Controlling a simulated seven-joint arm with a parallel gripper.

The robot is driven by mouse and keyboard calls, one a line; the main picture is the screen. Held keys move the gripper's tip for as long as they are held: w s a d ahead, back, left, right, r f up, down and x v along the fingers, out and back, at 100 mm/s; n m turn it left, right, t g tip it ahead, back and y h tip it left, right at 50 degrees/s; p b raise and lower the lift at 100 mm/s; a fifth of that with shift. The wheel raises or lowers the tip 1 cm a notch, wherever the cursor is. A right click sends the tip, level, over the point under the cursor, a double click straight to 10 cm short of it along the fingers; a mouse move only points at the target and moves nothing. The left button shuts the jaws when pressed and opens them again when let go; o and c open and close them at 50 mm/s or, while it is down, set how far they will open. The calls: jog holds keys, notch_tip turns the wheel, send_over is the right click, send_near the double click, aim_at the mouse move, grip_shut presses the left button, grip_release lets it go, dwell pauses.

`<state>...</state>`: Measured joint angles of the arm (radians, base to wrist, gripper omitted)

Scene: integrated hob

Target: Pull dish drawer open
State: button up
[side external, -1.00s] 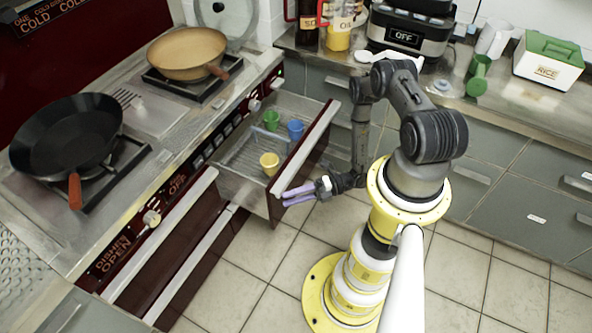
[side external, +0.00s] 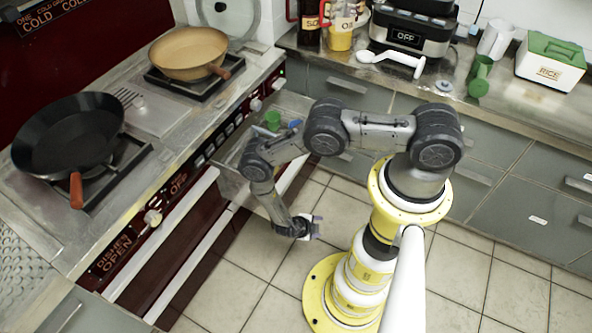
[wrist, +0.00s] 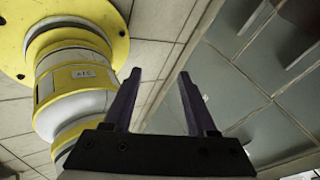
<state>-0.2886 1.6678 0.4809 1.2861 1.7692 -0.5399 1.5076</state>
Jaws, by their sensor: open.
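The dish drawer (side external: 225,185) stands pulled out from the counter below the hob, on the left in the side view. A green cup (side external: 272,119) and part of a blue cup (side external: 295,124) show inside it. My forearm crosses in front and hides much of the drawer and its front. My gripper (side external: 316,227) hangs low over the floor, to the right of the drawer front and apart from it. In the wrist view my gripper (wrist: 157,82) is open, with nothing between its two dark fingers.
Dark red fronts with pale bars (side external: 190,215) lie below the counter at left. A black pan (side external: 65,135) and a tan pan (side external: 188,52) sit on the hob. Grey cabinets (side external: 480,180) line the right. The tiled floor (side external: 245,275) around the gripper is clear.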

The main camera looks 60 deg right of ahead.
jog(key=w+a+r+n+t+h, duration=0.1)
jog(key=w+r+t+h, duration=0.45)
jog(key=r, duration=0.35)
jog(key=t+h, duration=0.4)
send_near(295, 174)
jog(key=shift+n, duration=0.4)
jog(key=x, duration=1.2)
jog(key=shift+s+f, duration=0.1)
jog(key=shift+f, duration=0.15)
grip_shut()
